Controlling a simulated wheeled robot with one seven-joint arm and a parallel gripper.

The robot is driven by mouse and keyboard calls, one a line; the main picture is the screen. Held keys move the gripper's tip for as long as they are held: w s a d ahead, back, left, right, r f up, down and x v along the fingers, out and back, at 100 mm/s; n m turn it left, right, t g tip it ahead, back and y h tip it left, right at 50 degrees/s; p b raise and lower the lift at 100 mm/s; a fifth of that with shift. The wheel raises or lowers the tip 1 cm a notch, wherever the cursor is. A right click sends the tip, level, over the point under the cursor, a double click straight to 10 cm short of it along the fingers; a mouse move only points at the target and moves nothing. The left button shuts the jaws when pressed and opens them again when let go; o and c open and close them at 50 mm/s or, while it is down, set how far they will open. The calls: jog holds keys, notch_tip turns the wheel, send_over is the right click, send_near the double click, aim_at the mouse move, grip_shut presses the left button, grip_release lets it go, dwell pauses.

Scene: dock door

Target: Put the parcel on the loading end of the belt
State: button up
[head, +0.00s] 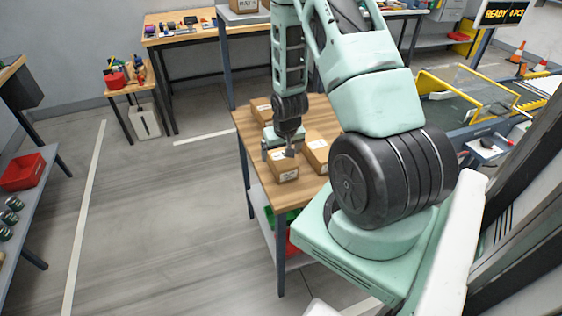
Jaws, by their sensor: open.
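Several cardboard boxes lie on a wooden-topped table. The nearest parcel (284,173) has a white label on its front side. A second box (317,151) lies to its right, and a third box (260,106) lies at the back left of the table. My gripper (278,153) points down, open, at the nearest parcel's far edge. I cannot tell whether its fingers touch the parcel or are around it. The belt (447,109) is at the right, with yellow guard frames beside it; my arm hides part of it.
The wooden table (257,145) has a lower shelf with red and green bins. A workbench (180,32) stands behind it, with a small side table (122,83). A shelf with a red bin (21,172) is at far left. The grey floor between is clear.

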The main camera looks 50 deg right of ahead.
aim_at(281, 155)
jog(key=shift+p+x, duration=0.55)
jog(key=shift+x, duration=1.65)
jog(key=shift+s, duration=0.15)
jog(key=c, duration=1.4)
jog(key=shift+o, duration=0.2)
